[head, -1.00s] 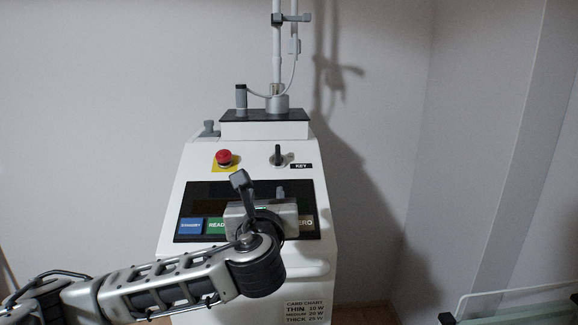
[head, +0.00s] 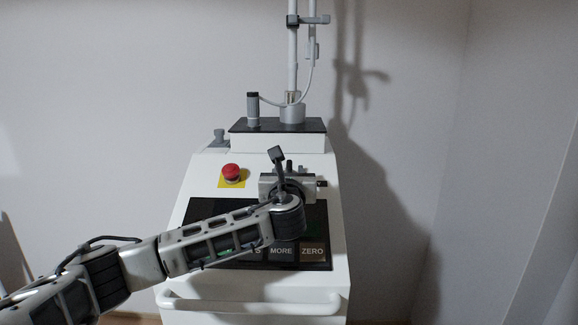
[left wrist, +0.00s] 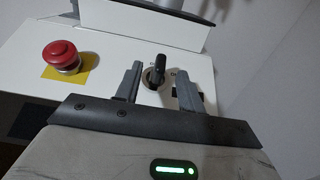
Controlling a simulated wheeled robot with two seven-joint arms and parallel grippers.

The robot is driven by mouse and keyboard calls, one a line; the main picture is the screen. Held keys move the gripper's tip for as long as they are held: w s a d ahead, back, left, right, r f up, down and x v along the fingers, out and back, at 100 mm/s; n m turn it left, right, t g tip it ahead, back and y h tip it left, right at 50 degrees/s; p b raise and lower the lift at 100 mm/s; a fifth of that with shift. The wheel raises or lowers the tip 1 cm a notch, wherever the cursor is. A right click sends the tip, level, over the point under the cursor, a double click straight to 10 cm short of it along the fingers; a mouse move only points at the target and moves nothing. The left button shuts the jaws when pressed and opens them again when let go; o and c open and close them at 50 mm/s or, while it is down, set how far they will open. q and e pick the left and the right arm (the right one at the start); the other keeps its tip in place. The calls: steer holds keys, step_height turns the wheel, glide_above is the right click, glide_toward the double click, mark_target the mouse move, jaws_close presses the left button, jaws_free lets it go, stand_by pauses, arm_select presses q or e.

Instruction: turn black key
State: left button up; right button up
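The black key (left wrist: 155,71) stands out from the white sloped top of the machine, with its grip roughly upright in the left wrist view. My left gripper (left wrist: 159,84) is open, with one dark finger on each side of the key. Gaps show between the key and both fingers, and nothing is gripped. In the head view my left gripper (head: 289,170) is over the key area and largely hides the key. My right gripper is not in view.
A red emergency button (head: 231,172) on a yellow plate (left wrist: 70,68) sits left of the key. A black touch panel (head: 318,222) lies below, partly behind my arm. A post (head: 292,60) with a thin cable rises behind. A white handle bar (head: 250,305) crosses the front.

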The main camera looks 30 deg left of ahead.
mark_target(289, 168)
arm_select(q)
steer(key=shift+x, duration=1.85)
jaws_close()
